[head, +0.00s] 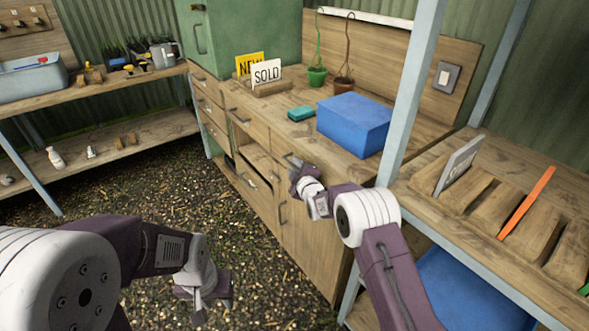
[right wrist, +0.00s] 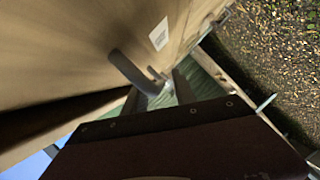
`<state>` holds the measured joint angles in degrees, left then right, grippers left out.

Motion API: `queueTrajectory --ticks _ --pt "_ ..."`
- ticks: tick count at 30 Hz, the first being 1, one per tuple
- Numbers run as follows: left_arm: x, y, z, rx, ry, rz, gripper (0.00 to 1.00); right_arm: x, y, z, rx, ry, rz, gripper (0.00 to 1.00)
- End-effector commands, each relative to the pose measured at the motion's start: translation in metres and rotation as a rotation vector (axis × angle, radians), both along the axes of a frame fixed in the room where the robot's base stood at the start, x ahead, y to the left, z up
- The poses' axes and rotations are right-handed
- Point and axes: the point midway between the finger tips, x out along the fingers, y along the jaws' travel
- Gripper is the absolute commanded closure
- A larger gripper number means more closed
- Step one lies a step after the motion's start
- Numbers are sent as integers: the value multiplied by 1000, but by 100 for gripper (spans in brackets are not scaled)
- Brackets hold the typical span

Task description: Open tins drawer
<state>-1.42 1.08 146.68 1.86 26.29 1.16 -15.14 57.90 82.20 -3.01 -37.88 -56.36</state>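The wooden bench cabinet (head: 318,250) has several drawers and a door with dark bar handles. Its small labels are too small to read, so I cannot tell which drawer is the tins drawer. My right gripper (head: 296,168) is at the upper front of the cabinet, by a handle below the worktop. In the right wrist view a dark bar handle (right wrist: 128,70) stands on a wooden front beside a white label (right wrist: 159,34). The fingertips are close to this handle; their grip is unclear. My left gripper (head: 208,300) hangs over the gravel, away from the cabinet, with nothing seen in it.
A blue box (head: 353,124), a teal block (head: 301,113), signs (head: 266,73) and pots (head: 317,76) stand on the worktop. A pale blue post (head: 410,95) and a side bench (head: 470,228) are close to my right arm. Gravel floor (head: 150,185) is open at left.

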Motion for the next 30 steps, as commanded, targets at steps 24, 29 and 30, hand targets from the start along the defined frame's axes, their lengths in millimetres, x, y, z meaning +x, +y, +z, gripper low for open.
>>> queueTrajectory --ticks 24,29,30 --pt "0 0 0 0 0 0 64 3 1 -1 0 2 -1 100" --pt "0 0 0 0 0 0 64 3 1 -1 0 2 -1 100" --pt "0 0 0 0 0 0 64 3 1 -1 0 2 -1 100"
